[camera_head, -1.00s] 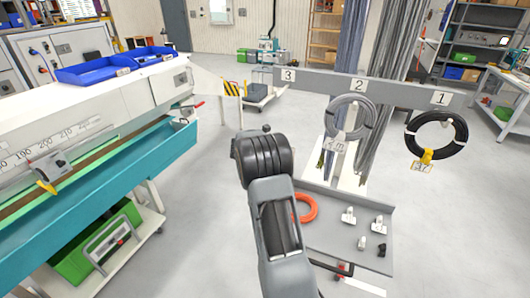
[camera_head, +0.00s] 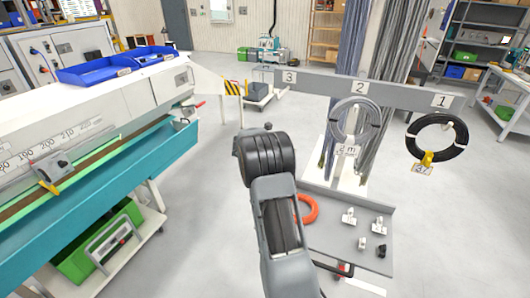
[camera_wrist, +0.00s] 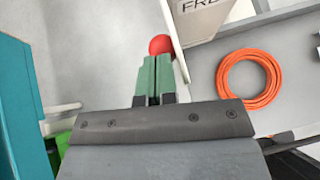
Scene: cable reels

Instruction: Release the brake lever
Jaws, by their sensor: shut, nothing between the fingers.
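The red ball knob (camera_wrist: 160,45), apparently the end of the brake lever, shows in the wrist view just beyond my fingertips. My gripper (camera_wrist: 157,60) is shut, with its two green fingers together and nothing seen between them. The fingertips overlap the knob's lower edge in the picture; I cannot tell whether they touch it. The lever's shaft is hidden. A pale panel beside the knob carries a label (camera_wrist: 198,5) cut off after "FRE". In the head view my arm hides the gripper and the knob.
An orange coil (camera_head: 307,209) lies on the grey tray (camera_head: 325,238); it also shows in the wrist view (camera_wrist: 225,80). Above it a numbered rail (camera_head: 400,92) holds a grey coil (camera_head: 344,128) and a black coil (camera_head: 456,142). A teal-sided bench (camera_head: 110,190) stands left.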

